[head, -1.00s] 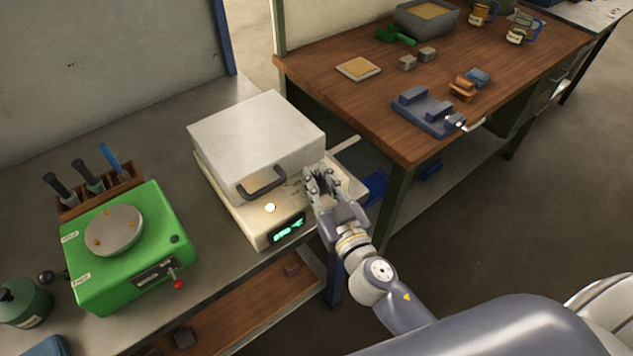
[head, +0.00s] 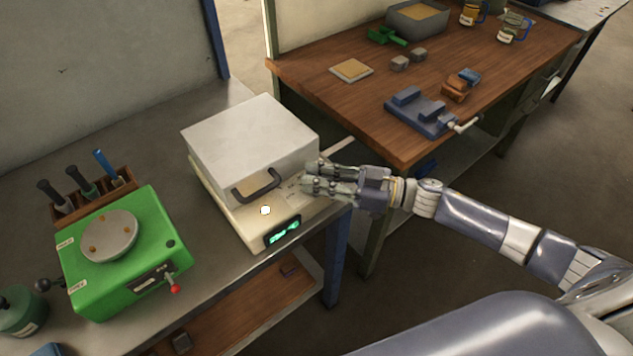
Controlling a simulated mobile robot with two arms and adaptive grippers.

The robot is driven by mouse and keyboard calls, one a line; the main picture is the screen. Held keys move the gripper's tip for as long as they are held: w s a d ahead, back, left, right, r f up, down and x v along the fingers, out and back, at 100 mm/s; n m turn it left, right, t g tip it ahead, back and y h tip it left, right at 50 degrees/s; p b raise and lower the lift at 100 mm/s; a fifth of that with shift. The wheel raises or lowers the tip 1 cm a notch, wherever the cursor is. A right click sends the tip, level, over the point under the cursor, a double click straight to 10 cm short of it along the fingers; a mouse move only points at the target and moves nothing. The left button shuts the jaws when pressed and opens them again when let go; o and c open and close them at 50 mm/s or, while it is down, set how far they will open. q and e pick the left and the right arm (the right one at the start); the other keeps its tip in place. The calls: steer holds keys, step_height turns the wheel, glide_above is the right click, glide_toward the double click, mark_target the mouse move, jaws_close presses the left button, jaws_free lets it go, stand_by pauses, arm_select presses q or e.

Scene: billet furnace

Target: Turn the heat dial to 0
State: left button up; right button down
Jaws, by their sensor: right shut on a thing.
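The billet furnace (head: 250,140) is a white box with a grey lid and a dark handle (head: 257,186), standing on the grey bench. Its front base carries a lit green display (head: 282,233) and a round pale light (head: 265,210). My right gripper (head: 308,181) reaches in from the right at the furnace's right front corner, over the top of the base. Its fingers are shut at the place of the heat dial, which they hide. The dial's setting cannot be read. My left gripper is not in view.
A green machine (head: 125,255) with a round plate and red-tipped lever stands left of the furnace. A tool rack (head: 90,200) is behind it. A wooden table (head: 400,140) with a blue vise (head: 420,112) stands at the right, behind my arm.

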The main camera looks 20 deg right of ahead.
steer(key=n+g+y+b, duration=0.1)
steer(key=n+g+b, duration=0.1)
steer(key=g+b, duration=0.1)
steer(key=n+g+b, duration=0.2)
steer(key=g+b, duration=0.1)
steer(key=w+f+n+g+y+b, duration=0.1)
steer(key=n+g+b, duration=0.1)
steer(key=g+b, duration=0.1)
steer(key=shift+d+n+g+y+b, duration=0.15)
steer(key=shift+n+g+y+b, duration=0.2)
steer(key=shift+g, duration=0.25)
steer(key=shift+r+n+g+b, duration=0.2)
steer(key=shift+n+g+b, duration=0.55)
steer(key=shift+g+b, duration=0.3)
steer(key=c, duration=1.7)
jaws_free()
steer(key=shift+w+r, duration=0.1)
steer(key=shift+d, duration=0.2)
steer(key=d, duration=0.3)
steer(key=w+d, duration=0.1)
steer(key=d, duration=0.3)
steer(key=w+d, duration=0.1)
steer(key=d, duration=0.3)
steer(key=shift+w+d, duration=0.1)
steer(key=shift+w, duration=0.05)
